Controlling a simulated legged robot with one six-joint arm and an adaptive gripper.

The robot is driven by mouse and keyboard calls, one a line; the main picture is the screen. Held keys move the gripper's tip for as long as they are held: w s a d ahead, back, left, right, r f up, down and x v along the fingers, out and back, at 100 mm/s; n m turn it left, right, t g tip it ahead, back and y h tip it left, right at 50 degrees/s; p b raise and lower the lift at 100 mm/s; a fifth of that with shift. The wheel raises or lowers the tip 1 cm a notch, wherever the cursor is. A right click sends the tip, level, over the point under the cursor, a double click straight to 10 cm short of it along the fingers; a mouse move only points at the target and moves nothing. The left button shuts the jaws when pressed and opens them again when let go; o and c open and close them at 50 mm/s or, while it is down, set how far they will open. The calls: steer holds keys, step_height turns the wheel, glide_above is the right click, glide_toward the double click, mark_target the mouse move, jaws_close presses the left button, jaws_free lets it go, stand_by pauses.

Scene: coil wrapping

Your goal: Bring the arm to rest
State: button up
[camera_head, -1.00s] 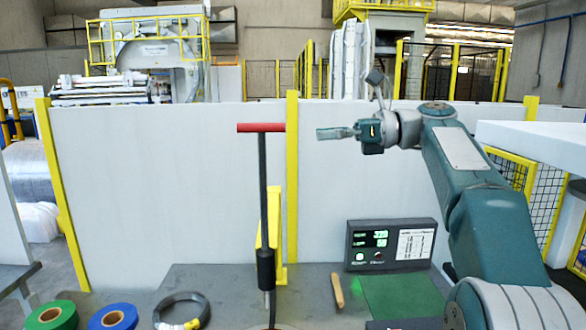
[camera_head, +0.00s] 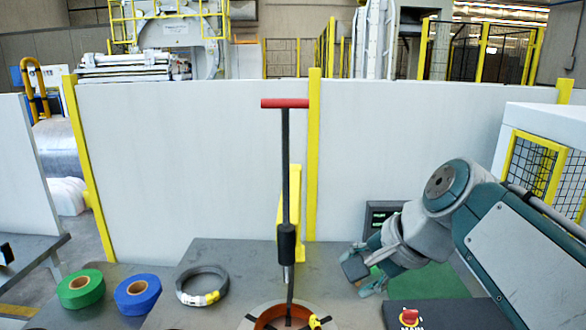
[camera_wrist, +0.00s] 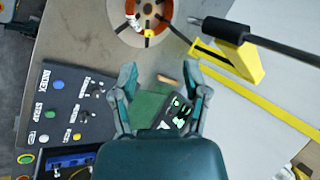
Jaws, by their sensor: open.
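My arm reaches in from the right in the head view, folded low, with my gripper (camera_head: 362,282) above the grey table's right part. In the wrist view my gripper (camera_wrist: 163,72) points down with its two fingers spread apart and nothing between them. Below and between the fingers lie the green mat (camera_wrist: 148,107) and the dark display box (camera_wrist: 178,112) with lit green digits. I cannot tell the exact height above the mat.
A black control panel (camera_head: 455,314) with a red button is at front right. A red-handled post tool (camera_head: 285,150) stands by a round orange fixture (camera_head: 268,322). A wire coil (camera_head: 190,298), blue roll (camera_head: 138,294) and green roll (camera_head: 80,288) are left. A white partition (camera_head: 200,160) stands behind.

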steer(key=s+d+f+n+h, duration=0.5)
steer(key=s+f+n, duration=0.5)
steer(key=f, duration=0.3)
steer(key=shift+s+d+f+t, duration=0.2)
steer(key=shift+s+d+t, duration=0.25)
steer(key=shift+s, duration=0.3)
